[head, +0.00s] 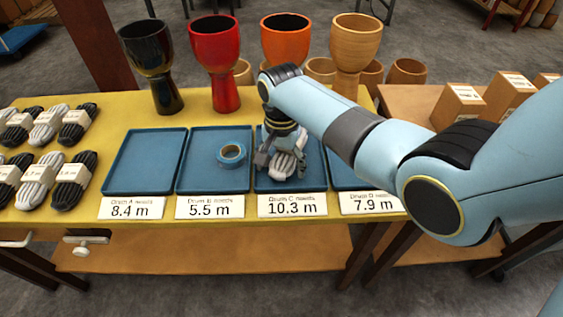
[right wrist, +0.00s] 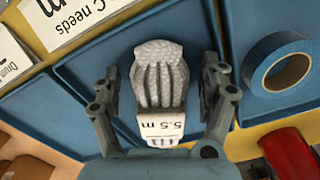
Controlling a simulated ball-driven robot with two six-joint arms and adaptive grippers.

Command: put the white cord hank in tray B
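The white cord hank (head: 284,164) lies in tray C, the one behind the "10.3 m" card. In the right wrist view the hank (right wrist: 158,75) shows a paper band reading "5.5 m". My right gripper (head: 277,160) is down over it. In the right wrist view the gripper (right wrist: 163,75) has one finger on each side of the hank, with small gaps between. Tray B (head: 200,181), behind the "5.5 m" card, is just left of tray C (head: 310,181) and holds a blue tape roll (head: 231,154). My left gripper is not in view.
An empty tray A (head: 143,160) stands left of tray B. Several white and black hanks (head: 40,178) lie at the left. Goblet drums (head: 215,60) stand along the back edge. Tray D (head: 343,178) is partly hidden by my right arm. Boxes (head: 458,103) stand at the right.

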